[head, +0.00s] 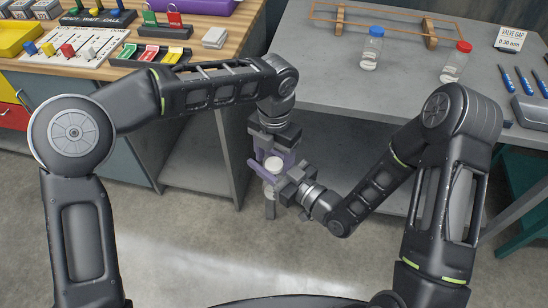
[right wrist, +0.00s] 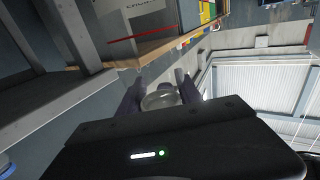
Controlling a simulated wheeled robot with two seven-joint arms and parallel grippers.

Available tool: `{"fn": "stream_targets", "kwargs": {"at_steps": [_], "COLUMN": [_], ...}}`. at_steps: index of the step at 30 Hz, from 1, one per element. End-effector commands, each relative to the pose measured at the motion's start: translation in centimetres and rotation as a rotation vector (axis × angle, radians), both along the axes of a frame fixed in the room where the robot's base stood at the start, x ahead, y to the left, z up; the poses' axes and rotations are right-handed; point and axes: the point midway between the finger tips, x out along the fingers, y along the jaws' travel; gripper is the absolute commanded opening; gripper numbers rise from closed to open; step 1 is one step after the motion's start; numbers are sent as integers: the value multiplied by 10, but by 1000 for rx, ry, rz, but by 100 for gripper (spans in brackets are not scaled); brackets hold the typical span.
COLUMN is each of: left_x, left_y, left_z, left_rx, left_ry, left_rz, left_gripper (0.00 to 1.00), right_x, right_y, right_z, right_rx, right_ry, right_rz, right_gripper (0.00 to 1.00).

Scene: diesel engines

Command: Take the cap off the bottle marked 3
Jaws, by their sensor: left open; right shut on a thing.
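A bottle with a white cap (head: 274,163) is held in the air in front of the grey bench, roughly upright. My right gripper (head: 264,174) is shut on this bottle, coming from the right. In the right wrist view a pale round part of it (right wrist: 160,101) shows between the purple fingers. My left gripper (head: 275,155) points down from above, open, with its fingers around or beside the cap; I cannot tell if they touch it. The cap is on the bottle. No number is readable on it, and the grippers hide part of its body.
A blue-capped bottle (head: 371,48) and a red-capped bottle (head: 456,62) stand on the grey bench (head: 330,75). A wire-and-wood rack (head: 384,25) is behind them. Blue-handled tools (head: 523,80) lie at the right. A wooden bench (head: 205,62) with switches stands left.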

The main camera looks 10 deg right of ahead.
Motion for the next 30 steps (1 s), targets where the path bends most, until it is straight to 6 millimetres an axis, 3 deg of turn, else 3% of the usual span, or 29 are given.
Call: {"fn": "stream_targets", "kwargs": {"at_steps": [12,30], "left_x": [0,-1], "left_y": [-2,-1], "left_z": [43,42], "left_rx": [-3,-8], "left_ry": [0,3], "left_rz": [-2,23], "left_gripper": [65,65], "right_x": [0,2], "right_y": [0,-1], "right_z": [0,-2], "right_rx": [0,0], "right_ry": [0,0], "right_rz": [0,-6], "right_gripper": [0,0]}}
